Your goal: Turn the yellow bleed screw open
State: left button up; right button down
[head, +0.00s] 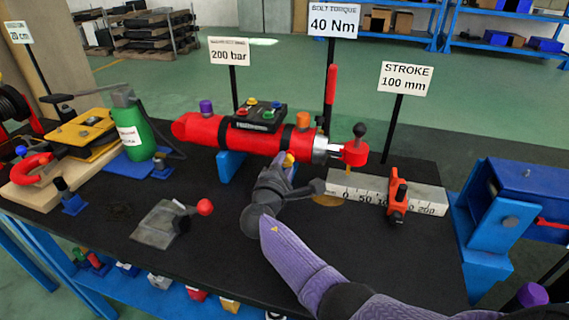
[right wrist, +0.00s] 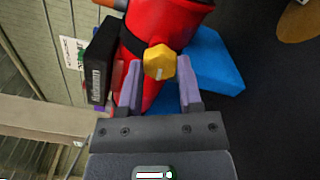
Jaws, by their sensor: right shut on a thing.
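The yellow bleed screw (head: 289,159) sits on the front side of the red cylinder (head: 215,130), near its right end. In the right wrist view the screw (right wrist: 160,62) is a faceted yellow knob with a pale line on its face. My right gripper (head: 284,166) reaches up to it from the front. In the right wrist view its two purple fingers (right wrist: 159,85) stand on either side of the knob, shut on it. My left gripper is not in view.
A black box with coloured buttons (head: 258,117) sits on the cylinder. A ruler block with an orange slider (head: 397,197) lies to the right. A grey block with a red-knobbed lever (head: 160,225) stands at front left. Sign posts rise behind the cylinder.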

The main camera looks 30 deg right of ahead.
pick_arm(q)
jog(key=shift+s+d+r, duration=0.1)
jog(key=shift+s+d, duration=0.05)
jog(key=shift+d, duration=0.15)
pick_arm(e)
jog(key=shift+f, duration=0.1)
jog(key=shift+c, duration=1.3)
grip_release()
jog(key=shift+a, duration=0.15)
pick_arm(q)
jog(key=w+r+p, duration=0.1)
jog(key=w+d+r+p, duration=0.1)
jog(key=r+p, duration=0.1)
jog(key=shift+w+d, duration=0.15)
pick_arm(e)
jog(key=v, duration=0.9)
jog(key=shift+s+a, duration=0.25)
jog(key=shift+s, duration=0.05)
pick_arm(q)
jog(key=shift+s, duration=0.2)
